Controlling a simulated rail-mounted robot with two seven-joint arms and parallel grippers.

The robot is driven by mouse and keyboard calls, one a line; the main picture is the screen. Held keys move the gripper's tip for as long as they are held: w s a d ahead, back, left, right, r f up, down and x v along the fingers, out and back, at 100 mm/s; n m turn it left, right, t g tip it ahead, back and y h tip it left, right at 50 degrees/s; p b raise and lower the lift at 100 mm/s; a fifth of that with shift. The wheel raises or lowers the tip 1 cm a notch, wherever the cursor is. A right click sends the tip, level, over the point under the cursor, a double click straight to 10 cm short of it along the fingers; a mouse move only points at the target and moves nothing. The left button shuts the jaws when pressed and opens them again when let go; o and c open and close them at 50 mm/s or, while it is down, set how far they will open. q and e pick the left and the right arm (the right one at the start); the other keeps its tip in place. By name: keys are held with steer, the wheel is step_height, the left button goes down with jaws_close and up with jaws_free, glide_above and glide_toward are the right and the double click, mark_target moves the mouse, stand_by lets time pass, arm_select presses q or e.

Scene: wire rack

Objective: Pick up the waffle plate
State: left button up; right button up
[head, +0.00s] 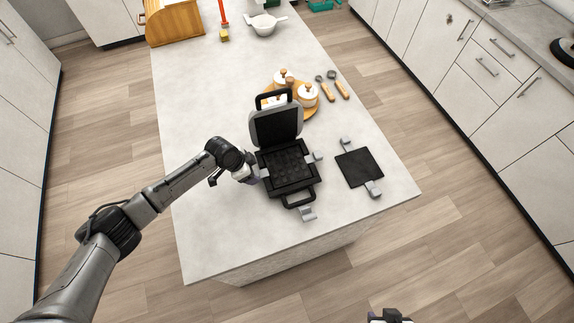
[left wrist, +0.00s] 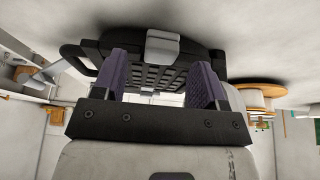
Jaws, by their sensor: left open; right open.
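An open black waffle maker (head: 288,190) stands on the island counter, its lid (head: 276,125) raised. A dark gridded waffle plate (head: 287,166) lies in its base, with a grey tab (head: 317,156) on its right side. My left gripper (head: 254,172) is at the waffle maker's left side. In the left wrist view my left gripper (left wrist: 162,82) is open, and a grey tab (left wrist: 162,46) and the gridded underside or face show beyond its fingers. Whether they touch cannot be told. My right gripper (head: 390,316) is open, partly cut off at the bottom edge, away from the counter.
A flat black plate (head: 360,168) with grey tabs lies on the counter, right of the waffle maker. The counter's near left part is clear.

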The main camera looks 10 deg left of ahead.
arm_select(q)
steer(key=shift+x, duration=1.3)
steer(key=shift+c, duration=0.5)
steer(key=c, duration=1)
